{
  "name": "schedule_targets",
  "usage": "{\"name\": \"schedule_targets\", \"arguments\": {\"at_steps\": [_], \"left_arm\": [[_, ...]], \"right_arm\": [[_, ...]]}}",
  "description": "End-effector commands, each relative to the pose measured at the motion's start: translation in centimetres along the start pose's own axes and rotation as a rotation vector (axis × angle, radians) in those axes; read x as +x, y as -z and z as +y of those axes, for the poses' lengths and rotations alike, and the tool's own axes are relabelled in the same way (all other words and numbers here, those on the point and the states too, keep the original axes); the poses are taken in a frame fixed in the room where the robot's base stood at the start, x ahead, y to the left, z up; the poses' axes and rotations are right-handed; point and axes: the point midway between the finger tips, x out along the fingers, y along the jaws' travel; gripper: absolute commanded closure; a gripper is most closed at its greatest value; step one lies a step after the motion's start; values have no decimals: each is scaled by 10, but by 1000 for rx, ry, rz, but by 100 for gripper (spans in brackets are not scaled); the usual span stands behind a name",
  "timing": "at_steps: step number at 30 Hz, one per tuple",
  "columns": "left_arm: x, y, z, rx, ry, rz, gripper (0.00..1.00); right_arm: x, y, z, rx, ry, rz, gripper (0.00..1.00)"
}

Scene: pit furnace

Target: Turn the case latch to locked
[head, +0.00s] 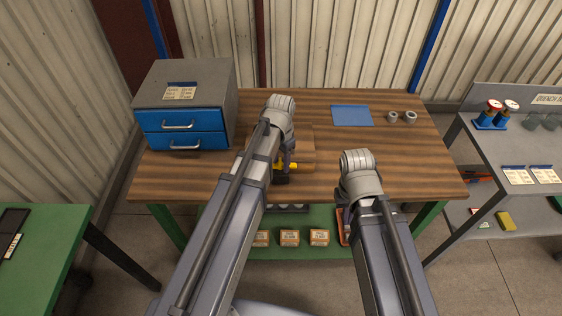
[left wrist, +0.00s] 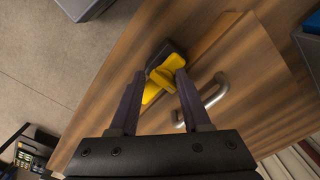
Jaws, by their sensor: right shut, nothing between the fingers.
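The wooden case (head: 303,148) lies on the workbench, partly hidden behind my left arm. The left wrist view shows its wooden face (left wrist: 240,75) with a grey metal handle (left wrist: 212,92). The yellow latch (left wrist: 160,78), with a black part beside it, lies diagonally across the space at my left fingertips; it also shows in the head view (head: 291,166). My left gripper (left wrist: 160,75) has its fingers apart, one on each side of the latch; firm contact is not clear. My right gripper (head: 346,222) is shut and empty near the bench's front edge, largely hidden by its arm.
A grey cabinet with blue drawers (head: 182,128) stands at the bench's left. A blue mat (head: 352,115) and two small grey rings (head: 401,117) lie at the back right. Small boxes (head: 290,238) sit on the green lower shelf. The bench's right side (head: 425,165) is clear.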

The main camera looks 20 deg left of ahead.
Motion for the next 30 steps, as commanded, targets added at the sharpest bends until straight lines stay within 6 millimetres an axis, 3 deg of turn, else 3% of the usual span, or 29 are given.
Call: {"name": "schedule_targets", "arguments": {"at_steps": [1,9,23,30], "left_arm": [[0,0,1,1,-1,1,71],[0,1,1,2,-2,3,100],[0,4,1,-18,-3,8,100],[0,5,1,-142,-4,9,100]], "right_arm": [[0,0,0,0,0,0,100],[0,0,0,0,0,0,100],[0,0,0,0,0,0,100],[0,0,0,0,0,0,100]]}}
